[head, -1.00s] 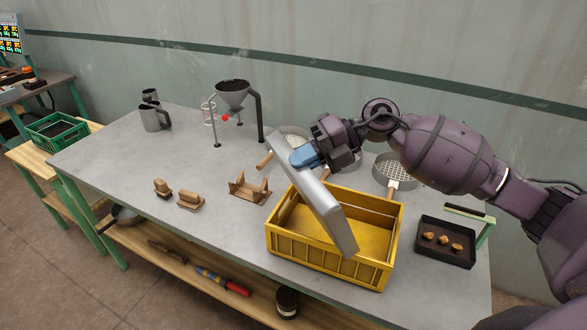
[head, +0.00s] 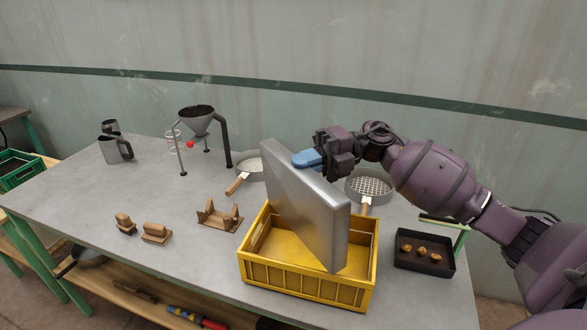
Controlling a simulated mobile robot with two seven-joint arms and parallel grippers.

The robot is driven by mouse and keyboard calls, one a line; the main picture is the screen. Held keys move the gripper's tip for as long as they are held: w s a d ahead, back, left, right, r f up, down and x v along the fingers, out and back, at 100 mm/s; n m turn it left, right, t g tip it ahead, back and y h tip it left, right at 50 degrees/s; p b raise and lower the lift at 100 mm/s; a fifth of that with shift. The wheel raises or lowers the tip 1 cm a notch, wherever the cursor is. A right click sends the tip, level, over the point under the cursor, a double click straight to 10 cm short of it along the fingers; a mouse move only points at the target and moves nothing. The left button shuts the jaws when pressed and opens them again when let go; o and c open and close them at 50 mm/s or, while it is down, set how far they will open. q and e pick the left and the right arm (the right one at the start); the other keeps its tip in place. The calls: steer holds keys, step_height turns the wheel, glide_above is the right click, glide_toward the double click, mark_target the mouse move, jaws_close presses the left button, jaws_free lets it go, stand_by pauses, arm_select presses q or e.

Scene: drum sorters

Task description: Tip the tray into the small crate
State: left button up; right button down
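The tray (head: 303,212) is a grey metal pan, steeply tilted so that its underside faces me. It stands over the yellow crate (head: 308,285), its lower corner inside or just above the crate's opening. My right gripper (head: 312,159) is at the tray's upper far edge, with its blue fingertips against the rim; it appears shut on it. The tray's inner side and anything in it are hidden. The crate's floor shows bare yellow where visible. My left gripper is not in view.
A dark box (head: 425,253) with several brown lumps sits right of the crate. Sieves (head: 369,186) stand behind. A funnel stand (head: 197,122), metal jugs (head: 115,148), a wooden cradle (head: 218,215) and wooden blocks (head: 156,233) are left. The table's left middle is clear.

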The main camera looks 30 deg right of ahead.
mark_target(284, 170)
steer(key=shift+d+y+b, duration=0.7)
steer(key=shift+d+y, duration=0.7)
steer(key=shift+d, duration=0.7)
steer(key=a+h+p, duration=0.2)
steer(key=a, duration=0.2)
steer(key=a+h+p, duration=0.3)
steer(key=a, duration=0.1)
steer(key=shift+a, duration=0.25)
arm_select(q)
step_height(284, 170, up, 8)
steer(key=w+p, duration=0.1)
steer(key=p, duration=0.2)
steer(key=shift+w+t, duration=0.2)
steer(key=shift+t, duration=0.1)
arm_select(e)
steer(key=a+f+h, duration=0.7)
steer(key=a, duration=0.3)
steer(key=a+f+n+h, duration=0.1)
steer(key=a+f+h, duration=0.6)
steer(key=a, duration=0.3)
steer(key=shift+a+f+n+g+h, duration=0.3)
steer(key=shift+a+f, duration=0.05)
steer(key=shift+f, duration=0.1)
